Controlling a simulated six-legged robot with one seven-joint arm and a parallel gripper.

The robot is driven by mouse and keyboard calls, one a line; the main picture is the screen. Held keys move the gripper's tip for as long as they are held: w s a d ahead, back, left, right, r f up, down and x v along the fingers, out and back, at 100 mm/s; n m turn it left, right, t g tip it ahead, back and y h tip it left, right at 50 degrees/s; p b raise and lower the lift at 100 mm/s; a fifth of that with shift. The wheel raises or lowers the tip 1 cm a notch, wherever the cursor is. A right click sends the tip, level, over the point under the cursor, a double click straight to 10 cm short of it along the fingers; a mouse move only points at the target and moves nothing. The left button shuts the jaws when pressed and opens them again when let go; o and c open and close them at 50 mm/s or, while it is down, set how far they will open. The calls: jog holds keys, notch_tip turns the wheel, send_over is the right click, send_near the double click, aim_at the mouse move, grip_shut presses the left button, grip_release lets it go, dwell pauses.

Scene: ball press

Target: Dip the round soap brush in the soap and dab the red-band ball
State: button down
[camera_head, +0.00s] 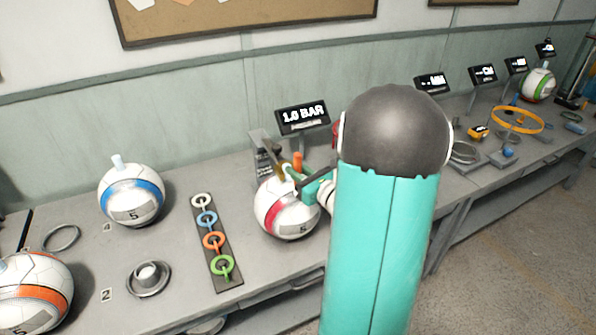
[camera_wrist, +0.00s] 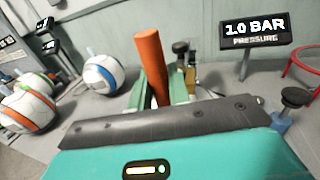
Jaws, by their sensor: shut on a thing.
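The red-band ball (camera_head: 285,209) rests on the bench, left of my arm in the head view. My gripper (camera_head: 307,181) is just above its upper right side. It is shut on an orange cylindrical handle (camera_head: 298,160), which I take to be the round soap brush; the handle stands up between the green fingers in the wrist view (camera_wrist: 150,62). The brush's lower end is hidden, so I cannot tell whether it touches the ball. A round metal dish (camera_head: 148,279) with a white lump, possibly the soap, sits on the bench at the left.
A blue-band ball (camera_head: 131,195) and an orange-band ball (camera_head: 38,290) stand at the left. A dark strip (camera_head: 229,272) with several coloured rings lies between dish and red-band ball. The pressure display (camera_head: 302,115) reads 1.0 BAR behind the gripper. My arm covers the bench to the right.

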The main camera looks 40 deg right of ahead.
aim_at(298, 155)
jog(key=shift+f, duration=0.75)
dwell(0.3)
jog(key=shift+r, duration=3.55)
